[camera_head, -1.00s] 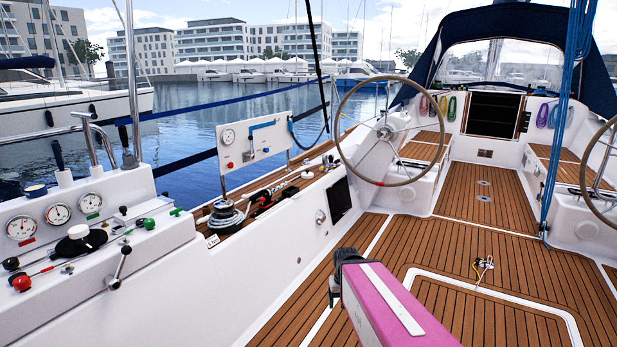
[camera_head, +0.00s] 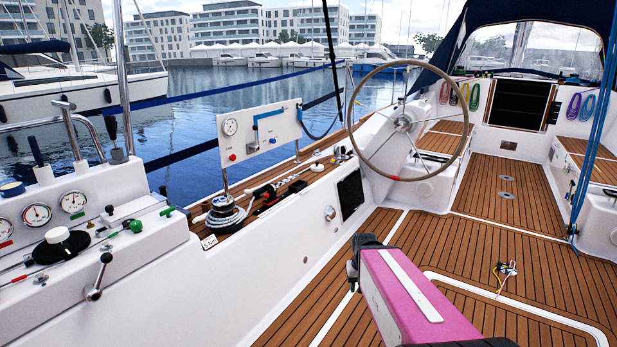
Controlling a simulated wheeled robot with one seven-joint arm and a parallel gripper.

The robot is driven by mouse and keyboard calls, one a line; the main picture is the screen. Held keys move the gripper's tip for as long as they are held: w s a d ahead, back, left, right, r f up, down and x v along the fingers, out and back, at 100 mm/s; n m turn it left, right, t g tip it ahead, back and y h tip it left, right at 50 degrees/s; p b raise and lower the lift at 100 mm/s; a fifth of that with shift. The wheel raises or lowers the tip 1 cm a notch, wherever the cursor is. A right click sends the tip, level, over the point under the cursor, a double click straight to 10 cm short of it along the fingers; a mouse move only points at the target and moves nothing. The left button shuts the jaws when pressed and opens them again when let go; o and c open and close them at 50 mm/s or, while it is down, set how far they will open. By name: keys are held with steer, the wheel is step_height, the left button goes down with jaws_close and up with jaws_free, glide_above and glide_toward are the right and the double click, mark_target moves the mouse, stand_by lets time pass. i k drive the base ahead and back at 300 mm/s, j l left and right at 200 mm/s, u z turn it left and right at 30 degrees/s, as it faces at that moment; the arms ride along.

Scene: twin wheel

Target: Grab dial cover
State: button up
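No part is plainly recognisable as the dial cover. On the white console at the left are several round dials, one (camera_head: 36,215) in the middle and one (camera_head: 73,202) to its right; another is cut by the left edge. A white round knob on a black base (camera_head: 60,243) sits in front of them. A dark blue cap with a pale top (camera_head: 12,188) stands behind the dials. Another dial (camera_head: 230,127) is on the upright white panel. My pink arm reaches in from the bottom; its dark end (camera_head: 362,256) is over the deck, well right of the console. Its fingers cannot be made out.
The white console (camera_head: 135,255) carries levers and a green knob (camera_head: 136,227). A winch (camera_head: 226,212) and small tools lie on the wooden side ledge. A steering wheel (camera_head: 398,180) stands ahead. The teak deck (camera_head: 505,245) is mostly clear, with a small cord bundle (camera_head: 506,272).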

mark_target(316, 167)
steer(key=i+l, duration=0.3)
steer(key=i, duration=0.25)
steer(key=i+l+z, duration=0.1)
steer(key=i+l, duration=0.15)
steer(key=i, duration=0.35)
steer(key=i+l, duration=0.25)
steer(key=i, duration=0.3)
steer(key=i+l, duration=0.2)
steer(key=i, duration=0.4)
steer(key=i+l+z, duration=0.1)
steer(key=i+l, duration=0.15)
steer(key=i, duration=0.3)
steer(key=i+l, duration=0.2)
steer(key=i, duration=0.4)
